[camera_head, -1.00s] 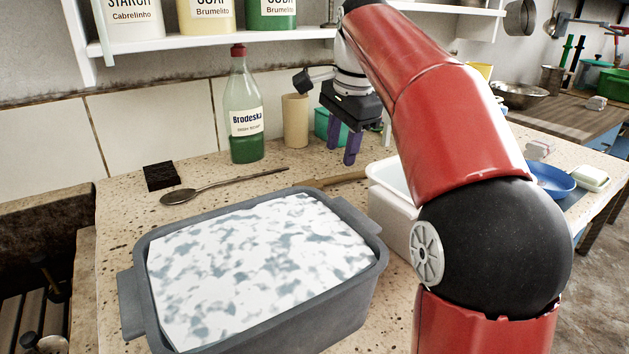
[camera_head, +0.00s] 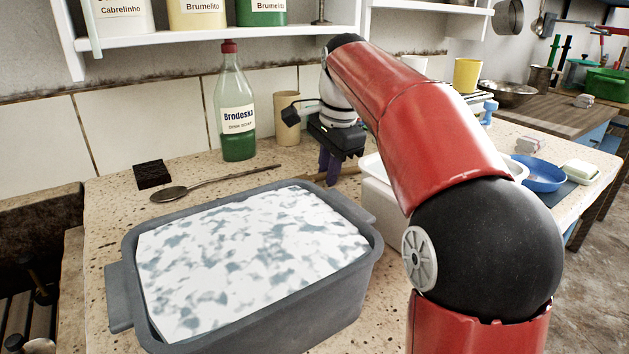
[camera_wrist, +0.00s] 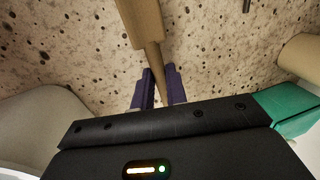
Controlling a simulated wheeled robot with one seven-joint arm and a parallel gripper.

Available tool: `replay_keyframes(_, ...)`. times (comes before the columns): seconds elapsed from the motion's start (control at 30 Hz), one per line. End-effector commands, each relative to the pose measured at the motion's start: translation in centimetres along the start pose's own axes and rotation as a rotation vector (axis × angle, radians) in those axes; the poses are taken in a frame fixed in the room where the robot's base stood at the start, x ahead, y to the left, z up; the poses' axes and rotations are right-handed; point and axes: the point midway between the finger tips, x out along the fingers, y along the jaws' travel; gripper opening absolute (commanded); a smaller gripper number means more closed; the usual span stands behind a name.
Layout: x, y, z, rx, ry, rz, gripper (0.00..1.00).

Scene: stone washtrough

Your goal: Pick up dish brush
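A light wooden handle (camera_wrist: 145,22), which appears to belong to the dish brush, lies on the speckled stone top in the wrist view. It has a thick part at the top of the view and a thinner part running down between my fingers; bristles are not visible. In the head view a small piece of it (camera_head: 313,178) shows behind the grey tub. My gripper (camera_wrist: 160,72) points down over the thin part, its purple fingers on either side and apparently open.
The grey tub of marbled water (camera_head: 355,270) stands in front, and a white basin (camera_head: 380,200) stands right of the gripper. A wooden spoon (camera_head: 172,193), dark block (camera_head: 152,174), green bottle (camera_head: 238,135) and tan cylinder (camera_head: 287,120) stand or lie left and behind.

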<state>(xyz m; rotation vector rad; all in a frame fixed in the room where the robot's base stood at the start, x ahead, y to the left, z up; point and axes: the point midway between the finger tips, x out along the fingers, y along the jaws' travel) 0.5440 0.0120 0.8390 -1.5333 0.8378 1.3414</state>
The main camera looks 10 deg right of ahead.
Motion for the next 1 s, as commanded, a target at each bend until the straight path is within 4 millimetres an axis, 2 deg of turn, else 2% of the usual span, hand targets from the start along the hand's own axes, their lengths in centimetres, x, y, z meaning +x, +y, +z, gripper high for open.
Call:
replay_keyframes(0.07, 0.0, 0.0, 0.0, 0.000, 0.000, 0.000, 0.00)
replay_keyframes(0.47, -0.6, -0.1, 0.0, 0.000, 0.000, -0.001, 0.00)
replay_keyframes(0.57, -1.7, -0.4, 0.0, 0.000, 0.001, -0.002, 0.00)
replay_keyframes(0.8, -6.2, -1.3, 0.0, 0.000, 0.001, -0.003, 0.00)
replay_keyframes(1.0, -8.9, -1.9, 0.0, 0.001, 0.000, -0.001, 0.00)
